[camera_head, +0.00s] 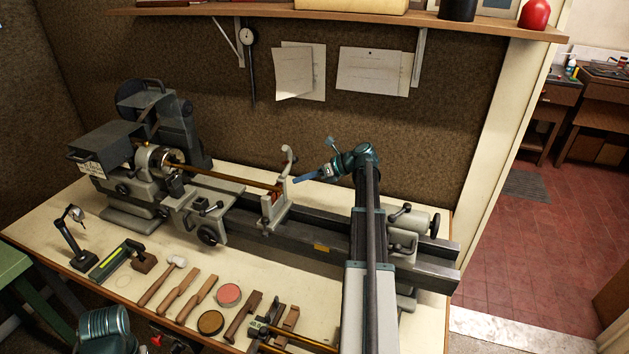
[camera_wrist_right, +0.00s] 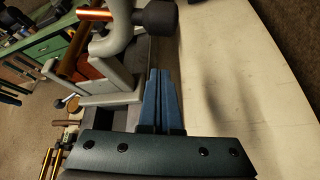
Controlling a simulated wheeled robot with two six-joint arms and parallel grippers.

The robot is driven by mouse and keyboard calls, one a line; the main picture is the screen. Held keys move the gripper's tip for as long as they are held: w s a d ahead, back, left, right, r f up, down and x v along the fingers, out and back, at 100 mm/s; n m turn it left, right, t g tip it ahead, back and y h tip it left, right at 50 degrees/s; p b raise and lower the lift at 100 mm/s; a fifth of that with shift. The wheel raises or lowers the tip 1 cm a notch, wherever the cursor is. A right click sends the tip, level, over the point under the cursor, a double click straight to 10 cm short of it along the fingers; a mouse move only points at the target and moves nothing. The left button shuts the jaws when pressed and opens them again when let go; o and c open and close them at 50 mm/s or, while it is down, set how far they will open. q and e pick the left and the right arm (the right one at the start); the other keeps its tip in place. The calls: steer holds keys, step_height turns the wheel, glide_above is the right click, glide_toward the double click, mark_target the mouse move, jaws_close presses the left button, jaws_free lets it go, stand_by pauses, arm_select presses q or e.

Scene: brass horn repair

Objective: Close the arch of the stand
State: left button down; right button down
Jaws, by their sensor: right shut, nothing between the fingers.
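The stand (camera_head: 277,207) is a light grey frame clamped on the lathe bed, with the end of a brass tube (camera_head: 225,178) resting in it. Its arch (camera_head: 288,163) is swung up and open, rising curved above the stand's rear side. In the right wrist view the arch (camera_wrist_right: 118,37) shows large, with a dark knob (camera_wrist_right: 155,15) at its end. My right gripper (camera_head: 302,178) has its blue fingers shut and empty, just right of the arch. The fingers (camera_wrist_right: 160,98) also show in the wrist view, apart from the knob. My left gripper is out of view.
The lathe headstock (camera_head: 152,165) stands left, the tailstock (camera_head: 414,225) right, behind my right arm. Mallets, tins (camera_head: 229,294) and wooden tools lie along the front of the bench (camera_head: 262,265).

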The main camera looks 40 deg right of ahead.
mark_target(288, 161)
steer(key=r+p, duration=0.2)
steer(key=w+d+r+p, duration=0.1)
steer(key=shift+w+r+p, duration=0.1)
steer(key=shift+r+p, duration=0.3)
steer(key=shift+r, duration=0.1)
steer(key=shift+r+p, duration=0.2)
steer(key=shift+p, duration=0.25)
